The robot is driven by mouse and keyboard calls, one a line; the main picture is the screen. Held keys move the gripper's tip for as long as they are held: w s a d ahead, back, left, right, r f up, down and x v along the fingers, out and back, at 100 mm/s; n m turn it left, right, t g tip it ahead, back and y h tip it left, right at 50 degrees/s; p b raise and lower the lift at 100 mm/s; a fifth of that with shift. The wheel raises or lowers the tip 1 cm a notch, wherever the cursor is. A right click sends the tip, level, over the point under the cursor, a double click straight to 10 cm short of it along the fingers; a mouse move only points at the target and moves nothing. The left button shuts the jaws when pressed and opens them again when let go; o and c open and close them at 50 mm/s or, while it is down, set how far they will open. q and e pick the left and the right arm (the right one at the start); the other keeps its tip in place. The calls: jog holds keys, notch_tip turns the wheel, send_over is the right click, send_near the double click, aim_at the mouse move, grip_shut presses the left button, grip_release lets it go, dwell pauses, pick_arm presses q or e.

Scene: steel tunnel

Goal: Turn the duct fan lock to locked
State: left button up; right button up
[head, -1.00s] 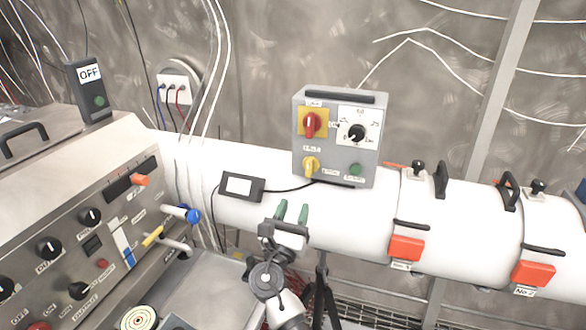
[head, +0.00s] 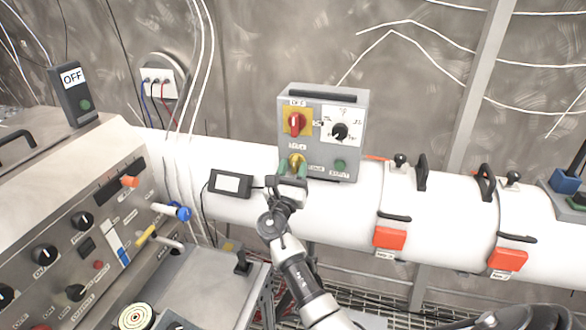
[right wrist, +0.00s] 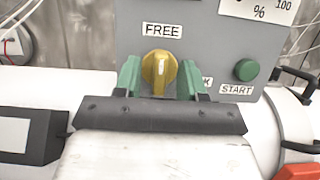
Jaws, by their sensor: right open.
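The grey fan control box (head: 320,105) stands on the white duct. The yellow lock knob (right wrist: 159,77) is low on its face, under a label reading FREE. Its pointer line stands about upright, toward FREE. A second label to its right is mostly hidden by a finger. In the head view the knob (head: 296,160) is partly covered by my right gripper (head: 292,173). My right gripper is open, its green fingers (right wrist: 160,79) on either side of the knob. I cannot tell whether they touch it. My left gripper is not in view.
The box also has a red switch (head: 297,123) on yellow, a black dial (head: 340,131) and a green START button (right wrist: 246,69). A small black display (head: 231,183) lies on the duct (head: 260,215). A control console (head: 70,220) stands at left.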

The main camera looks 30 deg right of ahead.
grip_shut()
jog(key=shift+f+m+b, duration=0.15)
jog(key=shift+m+b, duration=0.25)
jog(key=shift+b, duration=0.05)
jog(key=m+g+b, duration=0.2)
jog(key=m+b, duration=0.2)
jog(key=m+g+h+b, duration=0.1)
jog(key=m+g+b, duration=0.1)
jog(key=m+b, duration=0.2)
jog(key=m+g+h+b, duration=0.1)
jog(key=m+b, duration=0.2)
jog(key=m, duration=0.1)
jog(key=shift+a+f+g+b, duration=0.1)
jog(key=shift+g+b, duration=0.3)
jog(key=m+g+b, duration=0.1)
jog(key=m, duration=0.1)
jog(key=m+g+b, duration=0.1)
jog(key=m+b, duration=0.1)
jog(key=m, duration=0.1)
jog(key=shift+m+y, duration=0.3)
jog(key=shift+r+m+g+y+b, duration=0.15)
jog(key=shift+m+g+y+b, duration=0.15)
jog(key=shift+m, duration=0.75)
jog(key=shift+r+m+g+y+b, duration=0.15)
jog(key=shift+m+y+b, duration=0.25)
jog(key=shift+m, duration=0.65)
grip_release()
